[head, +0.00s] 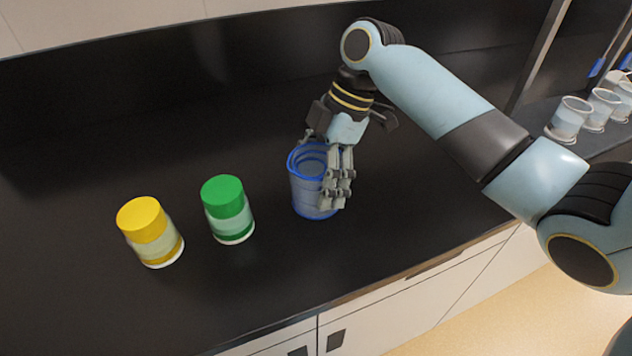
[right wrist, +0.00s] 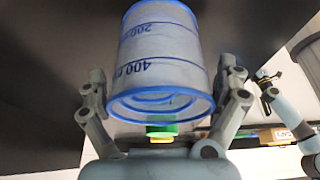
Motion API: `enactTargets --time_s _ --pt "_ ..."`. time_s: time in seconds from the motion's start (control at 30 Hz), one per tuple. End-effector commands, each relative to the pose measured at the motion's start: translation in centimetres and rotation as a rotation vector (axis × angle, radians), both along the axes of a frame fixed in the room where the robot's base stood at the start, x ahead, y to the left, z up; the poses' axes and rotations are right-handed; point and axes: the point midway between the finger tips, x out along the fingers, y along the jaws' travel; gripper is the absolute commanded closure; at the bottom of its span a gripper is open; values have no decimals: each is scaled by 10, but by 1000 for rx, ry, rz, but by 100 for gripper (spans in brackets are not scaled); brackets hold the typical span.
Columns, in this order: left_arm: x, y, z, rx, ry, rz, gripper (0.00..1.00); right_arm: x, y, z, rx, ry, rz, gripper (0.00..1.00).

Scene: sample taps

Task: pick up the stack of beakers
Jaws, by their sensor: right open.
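The stack of beakers (head: 306,190) stands upright on the black counter, clear with blue rims and nested rims at the top. My right gripper (head: 322,170) is at the stack from above and the right, with fingers on either side of it and one finger in front of its right side.
A green-lidded jar (head: 228,208) and a yellow-lidded jar (head: 150,232) stand left of the stack on the counter (head: 90,180). Several clear beakers (head: 568,120) stand on a surface at the far right. The counter's front edge lies below the stack.

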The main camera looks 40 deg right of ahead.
Motion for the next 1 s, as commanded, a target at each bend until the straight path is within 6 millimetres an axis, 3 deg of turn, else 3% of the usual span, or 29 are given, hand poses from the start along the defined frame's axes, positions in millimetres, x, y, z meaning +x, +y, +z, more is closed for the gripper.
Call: enactTargets --time_s 0.13,0.43,1.0 --pt "-1 0 0 0 2 0 60 0 0 0 0 0 0 1" --pt "-4 0 -1 0 7 1 60 0 0 0 0 0 0 41" --pt "-5 0 -1 0 8 1 60 0 0 1 0 0 0 46"
